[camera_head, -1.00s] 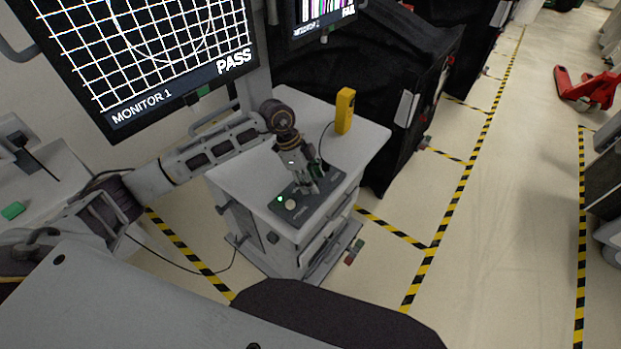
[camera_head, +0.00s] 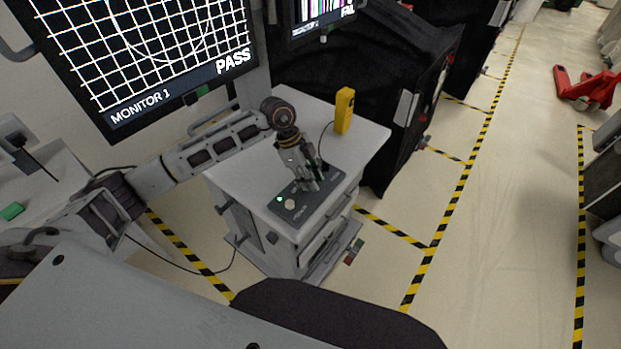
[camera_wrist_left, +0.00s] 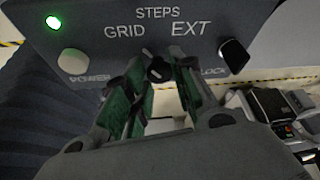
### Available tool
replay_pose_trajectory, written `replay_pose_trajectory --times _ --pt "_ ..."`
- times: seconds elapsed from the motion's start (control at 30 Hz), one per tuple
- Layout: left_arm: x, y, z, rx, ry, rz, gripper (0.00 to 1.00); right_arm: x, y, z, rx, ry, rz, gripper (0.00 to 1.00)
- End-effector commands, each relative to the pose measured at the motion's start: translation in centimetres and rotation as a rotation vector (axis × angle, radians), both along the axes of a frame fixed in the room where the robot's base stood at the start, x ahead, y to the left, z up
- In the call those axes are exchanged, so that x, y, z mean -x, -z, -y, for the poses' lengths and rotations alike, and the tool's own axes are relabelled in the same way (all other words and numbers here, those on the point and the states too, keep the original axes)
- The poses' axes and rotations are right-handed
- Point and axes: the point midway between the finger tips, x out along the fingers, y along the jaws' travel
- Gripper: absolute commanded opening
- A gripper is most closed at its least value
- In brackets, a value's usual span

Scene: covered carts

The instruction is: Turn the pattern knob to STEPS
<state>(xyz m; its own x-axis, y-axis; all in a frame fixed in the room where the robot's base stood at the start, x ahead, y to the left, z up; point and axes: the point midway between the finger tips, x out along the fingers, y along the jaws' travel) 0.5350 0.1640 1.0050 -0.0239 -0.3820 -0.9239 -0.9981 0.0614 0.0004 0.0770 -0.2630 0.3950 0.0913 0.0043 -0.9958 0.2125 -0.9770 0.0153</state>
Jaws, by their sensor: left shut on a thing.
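The pattern knob (camera_wrist_left: 158,70) is small and black and sits on the dark control panel (camera_wrist_left: 190,30) in the left wrist view. The labels GRID, STEPS and EXT are arranged around it. The knob's pointer is too small to read surely. My left gripper (camera_wrist_left: 155,80) is shut on the knob, with a green-padded finger on each side. In the head view, my left gripper (camera_head: 312,186) reaches down onto the panel (camera_head: 288,216) on the cart top, where the fingers hide the knob. My right gripper is not in view.
The panel also has a lit green lamp (camera_wrist_left: 53,22), a pale POWER button (camera_wrist_left: 72,62) and a black LOCK knob (camera_wrist_left: 233,56). A yellow device (camera_head: 344,110) stands at the back of the grey cart (camera_head: 369,142). Monitor 1 (camera_head: 150,50) shows a grid and PASS.

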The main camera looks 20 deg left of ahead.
Motion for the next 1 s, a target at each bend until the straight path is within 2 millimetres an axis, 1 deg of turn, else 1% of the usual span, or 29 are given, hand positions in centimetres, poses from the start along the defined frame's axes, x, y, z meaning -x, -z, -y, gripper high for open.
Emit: replay_pose_trajectory --times 0.27,0.7,1.0 --pt "-0.3 -0.1 0.1 0.001 0.166 0.002 0.01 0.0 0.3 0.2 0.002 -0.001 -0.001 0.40" --pt "-0.5 -0.1 0.2 0.000 0.489 0.003 0.01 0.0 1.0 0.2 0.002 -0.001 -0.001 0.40" --pt "-0.6 -0.1 0.3 0.001 0.636 0.003 0.01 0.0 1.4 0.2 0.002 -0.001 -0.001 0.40"
